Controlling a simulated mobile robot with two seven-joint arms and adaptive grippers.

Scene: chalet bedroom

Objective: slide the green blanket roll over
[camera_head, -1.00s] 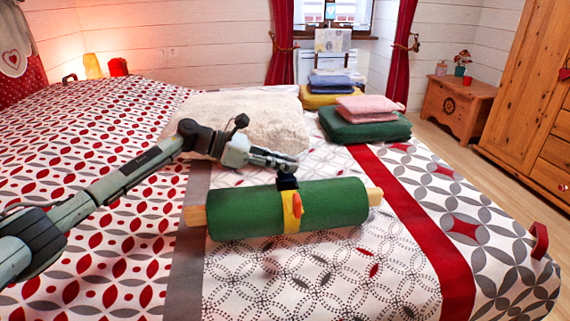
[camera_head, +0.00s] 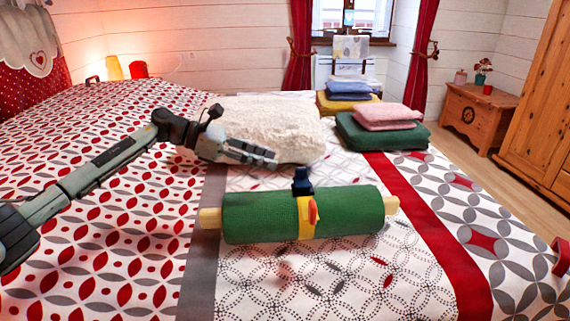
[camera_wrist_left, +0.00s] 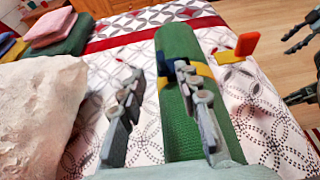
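The green blanket roll (camera_head: 262,214) lies crosswise on the bed, with pale wooden ends, a yellow band (camera_head: 305,218), an orange-red tab (camera_head: 313,213) and a dark upright piece (camera_head: 302,181) on the band's far side. It also shows in the left wrist view (camera_wrist_left: 178,55). My left gripper (camera_head: 272,158) is behind and above the roll, left of the dark piece. In the left wrist view its fingers (camera_wrist_left: 155,80) are apart with nothing held; one finger overlaps the roll in the picture. My right gripper (camera_wrist_left: 289,75) shows at the right edge there, fingers spread and empty.
A cream fluffy blanket (camera_head: 262,122) lies behind my left gripper. Folded blankets, pink (camera_head: 388,115) on green (camera_head: 365,138) and blue (camera_head: 350,90) on yellow (camera_head: 335,104), stand at the back right. The bedspread (camera_head: 350,275) in front of the roll is clear.

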